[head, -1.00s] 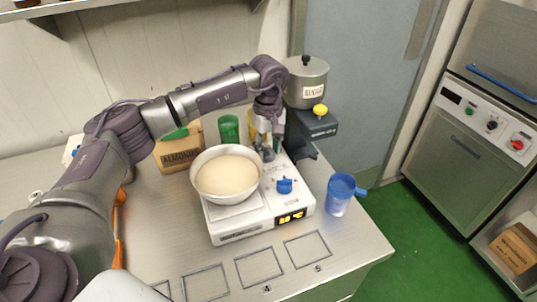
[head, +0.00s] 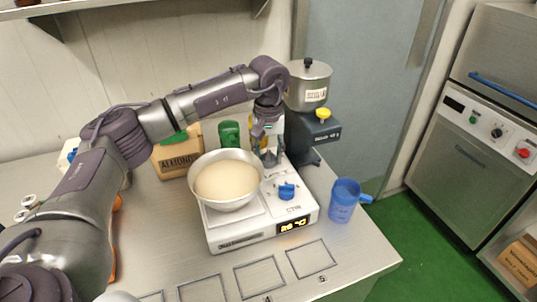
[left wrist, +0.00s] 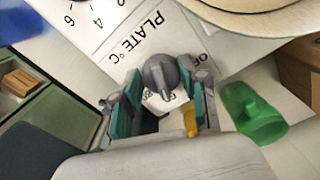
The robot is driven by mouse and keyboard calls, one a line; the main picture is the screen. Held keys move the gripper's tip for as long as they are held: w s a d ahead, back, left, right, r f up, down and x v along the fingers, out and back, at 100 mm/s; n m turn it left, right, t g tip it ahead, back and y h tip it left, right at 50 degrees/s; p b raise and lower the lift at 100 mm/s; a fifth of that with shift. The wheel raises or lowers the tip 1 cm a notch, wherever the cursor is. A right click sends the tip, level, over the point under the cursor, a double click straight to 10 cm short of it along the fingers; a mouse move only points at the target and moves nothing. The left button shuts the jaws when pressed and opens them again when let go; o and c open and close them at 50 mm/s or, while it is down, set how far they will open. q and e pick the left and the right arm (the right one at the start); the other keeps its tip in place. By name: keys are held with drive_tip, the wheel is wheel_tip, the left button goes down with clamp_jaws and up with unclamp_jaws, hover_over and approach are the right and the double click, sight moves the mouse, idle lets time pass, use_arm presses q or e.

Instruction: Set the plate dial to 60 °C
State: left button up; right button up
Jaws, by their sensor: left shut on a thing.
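The hot plate unit (head: 235,236) stands on the steel table with a white bowl (head: 228,204) of cream-coloured mass on it. Its small orange display (head: 293,226) seems to read in the twenties of °C. The grey plate dial (left wrist: 158,72) shows in the left wrist view beside the printed words "PLATE °C"; its pointer end faces my gripper. My left gripper (left wrist: 161,88) is shut on this dial, one finger on each side. In the head view my left gripper (head: 270,158) reaches down behind the blue dial (head: 287,191) and hides the plate dial. My right gripper is out of view.
A blue jug (head: 342,204) stands right of the unit. A dark stand with a yellow knob (head: 323,113) and a lidded pot (head: 307,92) are behind. An almond box (head: 178,160) and a green container (head: 229,133) stand at the back left. Marked squares lie in front.

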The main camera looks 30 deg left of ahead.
sight(268, 155)
use_arm(q)
drive_tip(key=shift+r, duration=0.1)
idle(0.3)
drive_tip(key=o, duration=1.1)
wheel_tip(268, 155, up, 12)
idle(0.3)
